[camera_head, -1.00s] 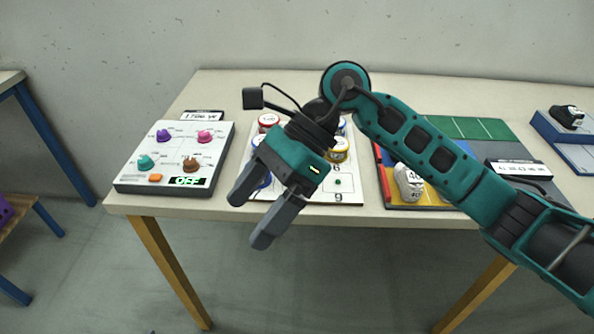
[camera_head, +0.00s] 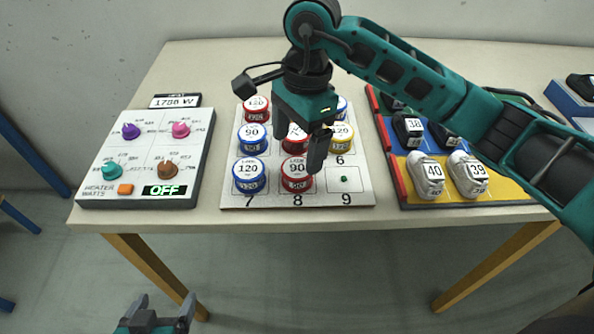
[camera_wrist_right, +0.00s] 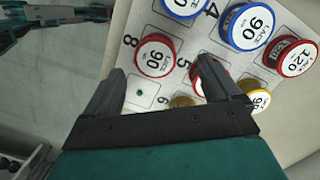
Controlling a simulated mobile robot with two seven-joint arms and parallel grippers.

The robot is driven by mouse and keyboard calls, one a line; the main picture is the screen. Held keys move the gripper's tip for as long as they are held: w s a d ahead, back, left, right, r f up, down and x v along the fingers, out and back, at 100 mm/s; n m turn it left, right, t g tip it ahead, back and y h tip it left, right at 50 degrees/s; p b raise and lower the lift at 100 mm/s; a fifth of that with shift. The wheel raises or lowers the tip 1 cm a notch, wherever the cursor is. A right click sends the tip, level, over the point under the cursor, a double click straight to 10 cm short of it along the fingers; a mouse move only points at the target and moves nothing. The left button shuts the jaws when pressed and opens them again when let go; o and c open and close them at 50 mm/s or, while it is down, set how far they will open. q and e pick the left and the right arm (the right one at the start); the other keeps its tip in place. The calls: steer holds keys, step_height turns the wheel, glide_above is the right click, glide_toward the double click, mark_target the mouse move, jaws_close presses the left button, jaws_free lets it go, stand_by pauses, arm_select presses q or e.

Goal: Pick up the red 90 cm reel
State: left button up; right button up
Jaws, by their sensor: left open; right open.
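A red 90 reel (camera_head: 296,178) stands in cell 8 of the white numbered board (camera_head: 225,190). It also shows in the right wrist view (camera_wrist_right: 155,57), between the two fingertips in the picture. A second red reel (camera_head: 293,141) sits behind it, partly covered by a finger, its number not clear. My right gripper (camera_head: 312,155) is open and empty, pointing down above the board, near these red reels; it also shows in the right wrist view (camera_wrist_right: 160,66). My left gripper (camera_head: 155,316) is open at the bottom edge, far from the board.
Blue 90 (camera_head: 252,139), blue 120 (camera_head: 249,177), red 120 (camera_head: 257,109) and yellow 120 (camera_head: 341,139) reels crowd the board. Cell 9 (camera_head: 344,188) holds only a green dot. A heater panel (camera_head: 140,192) stands left, a shoe tray (camera_head: 500,196) right.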

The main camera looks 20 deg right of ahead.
mark_target(297, 167)
steer(key=f, duration=0.2)
steer(key=s+f, duration=0.1)
steer(key=f, duration=0.1)
steer(key=shift+f, duration=0.4)
steer(key=shift+a+f, duration=0.15)
steer(key=shift+f, duration=0.3)
steer(key=shift+w, duration=0.1)
steer(key=c, duration=1.1)
steer(key=shift+r, duration=0.1)
steer(key=shift+c, duration=0.2)
